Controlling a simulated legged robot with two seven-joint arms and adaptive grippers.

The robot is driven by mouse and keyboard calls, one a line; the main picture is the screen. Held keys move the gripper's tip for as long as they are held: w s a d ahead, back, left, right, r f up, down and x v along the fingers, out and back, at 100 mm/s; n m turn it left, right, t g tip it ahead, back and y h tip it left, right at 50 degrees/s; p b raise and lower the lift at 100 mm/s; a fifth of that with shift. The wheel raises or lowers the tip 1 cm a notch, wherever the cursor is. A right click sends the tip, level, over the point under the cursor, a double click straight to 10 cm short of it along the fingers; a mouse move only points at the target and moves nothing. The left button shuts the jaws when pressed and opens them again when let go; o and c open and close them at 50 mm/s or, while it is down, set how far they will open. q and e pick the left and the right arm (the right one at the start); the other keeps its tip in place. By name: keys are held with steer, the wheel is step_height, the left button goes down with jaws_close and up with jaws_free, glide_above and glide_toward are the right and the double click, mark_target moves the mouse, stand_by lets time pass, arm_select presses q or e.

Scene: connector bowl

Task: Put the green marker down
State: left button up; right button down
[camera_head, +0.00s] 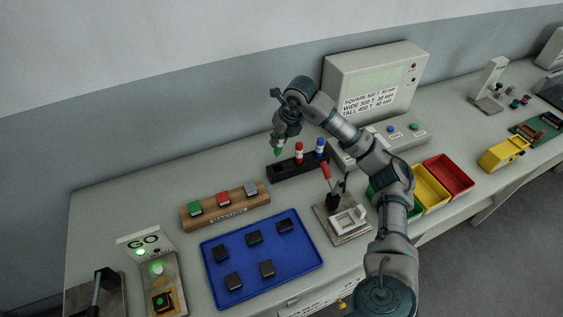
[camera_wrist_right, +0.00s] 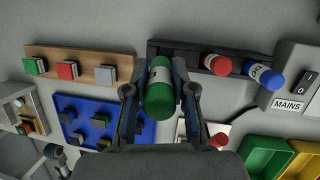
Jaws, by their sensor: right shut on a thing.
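My right gripper (camera_head: 281,138) is shut on the green marker (camera_head: 280,148). In the right wrist view the marker (camera_wrist_right: 160,92) sits between the two fingers, with its green end toward the camera and a white band behind it. In the head view, the gripper holds it above the left end of a black rack (camera_head: 283,172). A red marker (camera_head: 299,152) and a blue marker (camera_head: 320,147) stand upright in the rack, to the right. The rack's left part shows no marker. I cannot tell whether the green marker touches the rack. My left gripper is not in view.
A wooden block (camera_head: 226,212) with green, red and grey pieces lies left of the rack. A blue tray (camera_head: 298,276) with several dark pieces is in front. A red-handled press (camera_head: 341,234) stands right of the tray. A grey labelled box (camera_head: 345,75) stands behind.

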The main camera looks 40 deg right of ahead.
mark_target(277, 152)
steer(key=shift+w+a+r+n+g, duration=0.3)
steer(key=shift+r+n+g, duration=0.1)
steer(key=shift+n, duration=0.1)
steer(key=shift+w+a+f+n+g+h, duration=0.1)
steer(key=shift+a+f+n+g+h, duration=0.05)
steer(key=shift+f+n+g+h, duration=0.2)
steer(key=x, duration=0.3)
steer(key=s+x, duration=0.1)
steer(key=x, duration=0.1)
steer(key=shift+s+f+b, duration=0.1)
steer(key=shift+f+b, duration=0.3)
steer(key=shift+f, duration=0.3)
step_height(277, 152, down, 3)
steer(key=shift+s+f+b, duration=0.1)
steer(key=shift+s+b, duration=0.1)
steer(key=shift+b, duration=0.1)
steer(key=shift+w+f, duration=0.15)
steer(key=shift+w, duration=0.15)
steer(key=shift+s+f, duration=0.15)
steer(key=shift+f, duration=0.15)
steer(key=c, duration=1)
jaws_free()
steer(key=shift+f, duration=0.1)
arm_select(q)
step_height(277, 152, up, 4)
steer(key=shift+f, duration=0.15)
arm_select(e)
steer(key=shift+o, duration=0.2)
